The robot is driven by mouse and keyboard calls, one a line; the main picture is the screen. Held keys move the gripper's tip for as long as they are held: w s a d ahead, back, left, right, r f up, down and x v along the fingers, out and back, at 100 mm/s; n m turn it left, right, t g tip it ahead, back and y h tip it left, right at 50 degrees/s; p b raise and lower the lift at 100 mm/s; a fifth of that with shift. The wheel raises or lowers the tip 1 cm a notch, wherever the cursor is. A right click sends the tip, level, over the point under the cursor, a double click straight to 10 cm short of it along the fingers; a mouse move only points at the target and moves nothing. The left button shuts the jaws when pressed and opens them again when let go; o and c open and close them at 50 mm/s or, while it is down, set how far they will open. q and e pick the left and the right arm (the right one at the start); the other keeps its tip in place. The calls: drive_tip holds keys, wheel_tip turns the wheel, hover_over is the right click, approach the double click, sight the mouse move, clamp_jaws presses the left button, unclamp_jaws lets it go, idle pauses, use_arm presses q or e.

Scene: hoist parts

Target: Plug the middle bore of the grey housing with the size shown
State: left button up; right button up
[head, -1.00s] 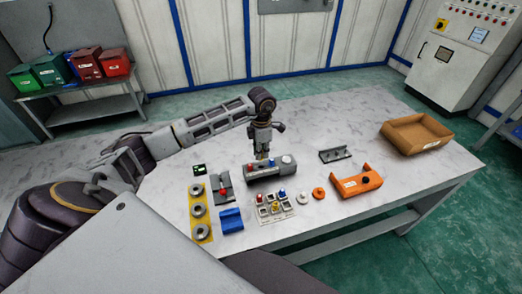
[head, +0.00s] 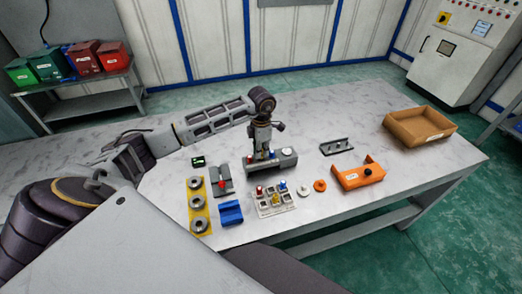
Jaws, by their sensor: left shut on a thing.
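A white tray (head: 264,211) in front of the housing holds red, blue and yellow plugs. My right gripper is not in view.
Left of the housing are a yellow plate (head: 199,211) with grey rings, a grey fixture (head: 222,178) and a blue block (head: 231,212). Right are a white ring (head: 303,190), an orange ring (head: 320,185), an orange housing (head: 350,180), a grey rail (head: 336,147) and a brown box (head: 418,128).

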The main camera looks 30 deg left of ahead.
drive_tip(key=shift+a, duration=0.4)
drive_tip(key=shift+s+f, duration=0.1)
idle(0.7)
use_arm(q)
drive_tip(key=shift+f+b, duration=0.3)
drive_tip(key=shift+b, duration=0.2)
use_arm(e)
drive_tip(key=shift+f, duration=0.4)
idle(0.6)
use_arm(q)
drive_tip(key=shift+f+b, duration=0.5)
drive_tip(key=shift+f, duration=0.1)
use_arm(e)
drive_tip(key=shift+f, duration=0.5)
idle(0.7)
use_arm(q)
drive_tip(key=shift+f+b, duration=0.15)
drive_tip(key=shift+b, duration=0.25)
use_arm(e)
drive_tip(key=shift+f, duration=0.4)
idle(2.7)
